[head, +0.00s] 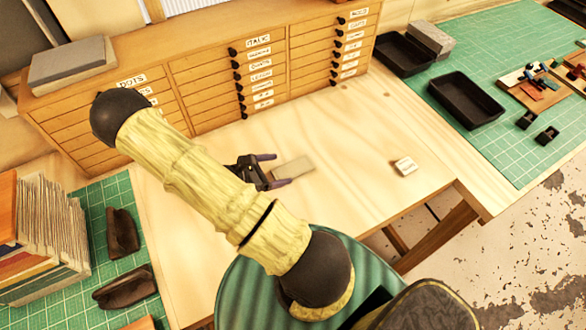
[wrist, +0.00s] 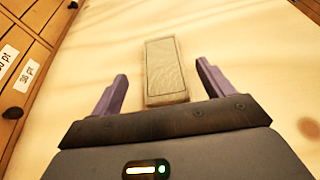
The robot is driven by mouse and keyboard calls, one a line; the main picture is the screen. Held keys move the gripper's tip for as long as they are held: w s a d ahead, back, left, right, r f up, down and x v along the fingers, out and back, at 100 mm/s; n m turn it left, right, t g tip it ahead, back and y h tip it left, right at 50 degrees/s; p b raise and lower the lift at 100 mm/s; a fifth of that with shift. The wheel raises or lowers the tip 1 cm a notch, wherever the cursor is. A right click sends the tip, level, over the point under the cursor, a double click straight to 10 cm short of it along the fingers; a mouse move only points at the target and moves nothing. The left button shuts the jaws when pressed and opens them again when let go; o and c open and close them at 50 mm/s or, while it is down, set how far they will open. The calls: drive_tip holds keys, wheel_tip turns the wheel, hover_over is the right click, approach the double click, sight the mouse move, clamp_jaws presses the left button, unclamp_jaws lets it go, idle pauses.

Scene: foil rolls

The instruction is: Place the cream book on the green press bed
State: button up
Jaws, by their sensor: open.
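A flat, pale beige, cloth-textured block (head: 296,168), perhaps the cream book, lies on the light wooden bench top. In the wrist view the block (wrist: 164,68) shows a thin dark line around its upper face. My gripper (head: 281,170) is open at the block's near end. In the wrist view its two purple fingers (wrist: 161,80) stand on either side of the block, with a gap on each side. I cannot identify a green press bed; green gridded mats (head: 467,135) and a round green ribbed surface (head: 247,283) show.
A labelled drawer cabinet (head: 210,78) with dark knobs stands behind the bench. Black trays (head: 466,99) stand on the right mat. Upright booklets (head: 48,225) stand at left. The bench between is clear.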

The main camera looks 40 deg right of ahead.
sight(295, 167)
drive_tip(key=shift+f+p+x, duration=0.25)
drive_tip(key=shift+p+x, duration=1)
drive_tip(key=shift+x, duration=1.3)
drive_tip(key=shift+a, duration=0.2)
drive_tip(key=c, duration=1.2)
drive_tip(key=shift+o, duration=0.2)
drive_tip(key=shift+r, duration=0.1)
wheel_tip(295, 167, up, 10)
drive_tip(key=b, duration=0.2)
drive_tip(key=shift+b, duration=0.3)
